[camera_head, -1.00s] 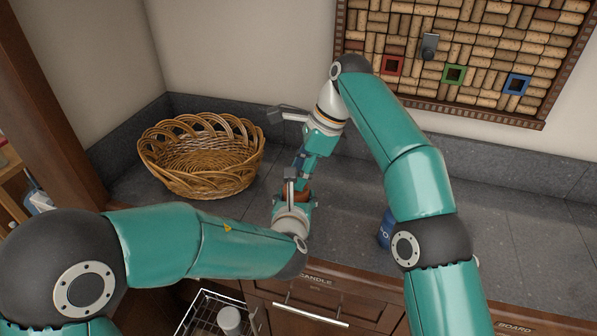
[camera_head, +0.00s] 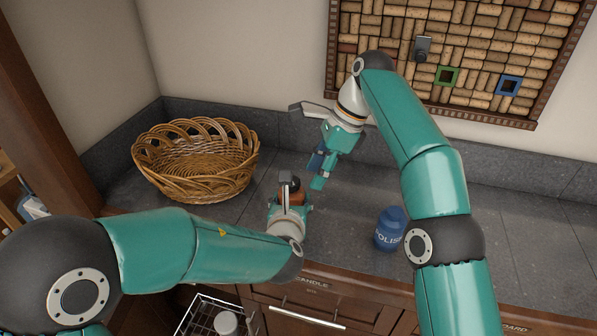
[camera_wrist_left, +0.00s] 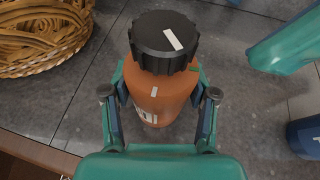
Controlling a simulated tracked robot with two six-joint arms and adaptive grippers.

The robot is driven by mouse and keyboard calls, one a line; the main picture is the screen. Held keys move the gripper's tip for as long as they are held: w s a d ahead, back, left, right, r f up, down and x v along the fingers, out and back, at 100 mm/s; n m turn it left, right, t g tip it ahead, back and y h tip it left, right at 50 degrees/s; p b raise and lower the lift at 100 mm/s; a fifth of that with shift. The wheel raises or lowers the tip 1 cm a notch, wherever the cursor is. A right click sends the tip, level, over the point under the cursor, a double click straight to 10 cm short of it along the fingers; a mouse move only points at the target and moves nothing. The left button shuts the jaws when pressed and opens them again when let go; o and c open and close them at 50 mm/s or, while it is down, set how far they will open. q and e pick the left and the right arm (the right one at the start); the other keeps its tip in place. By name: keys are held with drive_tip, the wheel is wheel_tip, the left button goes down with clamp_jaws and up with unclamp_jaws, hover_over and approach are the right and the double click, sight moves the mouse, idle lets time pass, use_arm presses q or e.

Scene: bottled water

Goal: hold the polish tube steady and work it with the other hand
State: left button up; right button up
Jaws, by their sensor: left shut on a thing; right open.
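My left gripper (camera_head: 291,199) is shut around the body of an orange-brown bottle (camera_head: 298,198), which stands upright on the counter. The left wrist view shows the bottle (camera_wrist_left: 162,95) between both fingers. Its black ribbed cap (camera_wrist_left: 165,42) is on and has a white mark; another white mark is on the bottle's shoulder. My right gripper (camera_head: 322,168) is open and empty, above and to the right of the bottle, apart from it. A blue tube (camera_head: 390,229) lettered "POLIS…" stands on the counter to the right, held by neither gripper; my right arm is close beside it.
A wicker basket (camera_head: 196,190) sits at the back left of the grey counter (camera_head: 345,215). A cork board (camera_head: 455,60) with coloured square frames hangs on the wall. A wire rack (camera_head: 205,318) holding a white-capped item is below the counter's front edge.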

drive_tip(key=d, duration=0.7)
drive_tip(key=shift+w+d, duration=0.2)
drive_tip(key=shift+d, duration=0.2)
drive_tip(key=o, duration=0.3)
drive_tip(key=m+t+y, duration=0.2)
drive_tip(key=m+y, duration=0.1)
drive_tip(key=y, duration=0.6)
approach(295, 180)
drive_tip(key=s+a, duration=0.1)
drive_tip(key=d+r+t, duration=0.1)
drive_tip(key=d, duration=0.2)
drive_tip(key=shift+h, duration=0.3)
drive_tip(key=x, duration=1.1)
drive_tip(key=shift+a, duration=0.45)
